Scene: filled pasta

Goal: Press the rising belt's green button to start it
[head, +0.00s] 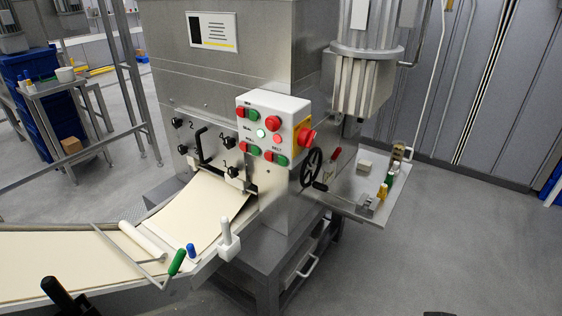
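The control box (272,128) is a white panel on the front of the steel machine. Its lower right pair, above which a label seems to read "BELT", has a red button (268,155) and a green button (281,160). Another red and green pair sits at the lower left, and one at the upper left. A dark shape at the bottom left edge (60,296) looks like part of my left gripper, well apart from the box. A dark sliver at the bottom edge (440,313) may be my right gripper. Neither shows its fingers clearly.
A large red knob on yellow (304,135) sticks out beside the box. A black handwheel (311,167) is below it. A side shelf (385,208) holds small items. Floor at right is clear.

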